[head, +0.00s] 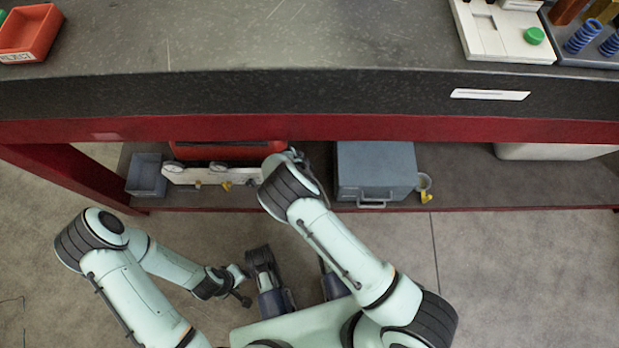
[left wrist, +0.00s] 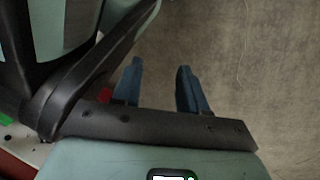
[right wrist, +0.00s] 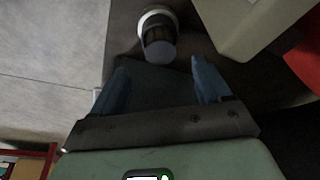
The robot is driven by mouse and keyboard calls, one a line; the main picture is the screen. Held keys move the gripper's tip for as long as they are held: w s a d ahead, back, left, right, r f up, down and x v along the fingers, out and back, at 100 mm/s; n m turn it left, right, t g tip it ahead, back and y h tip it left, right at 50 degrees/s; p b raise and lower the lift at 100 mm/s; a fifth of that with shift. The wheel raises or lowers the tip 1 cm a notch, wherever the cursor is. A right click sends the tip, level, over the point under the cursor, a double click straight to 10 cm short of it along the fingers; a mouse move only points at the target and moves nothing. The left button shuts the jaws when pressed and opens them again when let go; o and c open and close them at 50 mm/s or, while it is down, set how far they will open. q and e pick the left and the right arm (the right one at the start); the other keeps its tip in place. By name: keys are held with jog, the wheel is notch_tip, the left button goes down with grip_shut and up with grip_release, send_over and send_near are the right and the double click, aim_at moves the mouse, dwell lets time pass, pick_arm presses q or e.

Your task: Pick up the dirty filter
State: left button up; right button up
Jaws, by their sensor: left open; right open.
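In the right wrist view, a short dark cylinder with a white ring and a grey round end (right wrist: 160,45) is just beyond my fingertips. It may be the dirty filter, but I cannot tell for certain. My right gripper (right wrist: 160,72) is open, with nothing between its blue fingers. In the head view, my right arm reaches under the worktop beside the red unit (head: 225,151), and its gripper is mostly hidden. My left gripper (left wrist: 160,65) is open and empty over bare floor, away from the bench.
The worktop's red front edge (head: 450,129) overhangs this shelf. A red tray (head: 30,34) stands on the worktop. Floor in front is mostly clear.

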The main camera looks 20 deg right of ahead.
jog(key=shift+b+x, duration=0.95)
jog(key=shift+x, duration=2.2)
pick_arm(q)
jog(key=shift+g, duration=0.7)
jog(key=s, duration=0.1)
jog(key=s+f, duration=0.2)
jog(key=s, duration=0.1)
jog(key=shift+a, duration=0.25)
pick_arm(e)
jog(key=c, duration=1.1)
